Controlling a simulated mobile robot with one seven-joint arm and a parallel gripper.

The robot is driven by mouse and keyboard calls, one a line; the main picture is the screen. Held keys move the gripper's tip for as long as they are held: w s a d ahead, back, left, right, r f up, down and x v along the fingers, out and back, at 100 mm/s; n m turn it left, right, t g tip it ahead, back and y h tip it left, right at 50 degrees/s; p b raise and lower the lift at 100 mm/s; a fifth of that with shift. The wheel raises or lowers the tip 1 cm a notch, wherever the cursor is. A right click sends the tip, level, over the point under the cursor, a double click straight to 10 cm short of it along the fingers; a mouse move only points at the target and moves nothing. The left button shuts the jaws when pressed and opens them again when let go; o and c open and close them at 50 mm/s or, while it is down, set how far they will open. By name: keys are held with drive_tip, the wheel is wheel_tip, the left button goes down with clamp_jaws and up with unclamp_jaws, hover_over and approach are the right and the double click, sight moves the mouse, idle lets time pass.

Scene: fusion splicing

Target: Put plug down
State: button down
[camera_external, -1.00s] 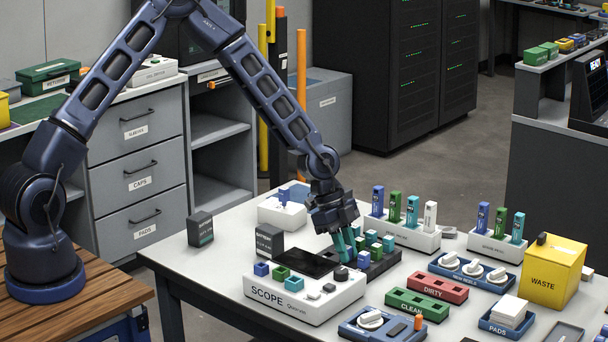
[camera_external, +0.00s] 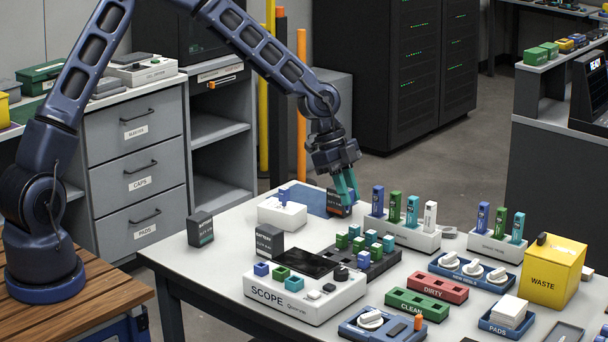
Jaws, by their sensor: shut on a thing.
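My gripper (camera_external: 347,188) is over the back of the white table, its teal fingers pointing down and close together. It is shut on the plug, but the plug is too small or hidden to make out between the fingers. The fingertips appear beside a small dark block with an orange mark (camera_external: 334,208); I cannot tell whether they touch it. Several small blue, green and teal plugs stand in the dark tray (camera_external: 345,258), in front of and below my gripper.
The white SCOPE box (camera_external: 280,303) stands in front of the tray. White holders (camera_external: 415,236) with upright coloured sticks are to the right of my gripper. A white block with a blue top (camera_external: 282,213) and a blue mat (camera_external: 312,201) lie to its left.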

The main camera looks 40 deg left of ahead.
wheel_tip(320, 180, up, 4)
drive_tip(key=shift+r, duration=0.55)
drive_tip(key=shift+w+a+r, duration=0.1)
drive_tip(key=shift+w+a, duration=0.05)
drive_tip(key=shift+a, duration=0.05)
drive_tip(key=w+a+r+n+t+y, duration=0.2)
drive_tip(key=w+a+n, duration=0.3)
drive_tip(key=a, duration=0.4)
drive_tip(key=w+a+r+n+t+y, duration=0.1)
drive_tip(key=w+a+n, duration=0.2)
drive_tip(key=a+n, duration=0.55)
drive_tip(key=w+a+r+n+t+y, duration=0.2)
drive_tip(key=w+a+n, duration=0.25)
drive_tip(key=a, duration=0.55)
drive_tip(key=f, duration=2)
drive_tip(key=shift+s+a+f, duration=0.1)
drive_tip(key=shift+s+a, duration=0.05)
drive_tip(key=shift+a, duration=0.05)
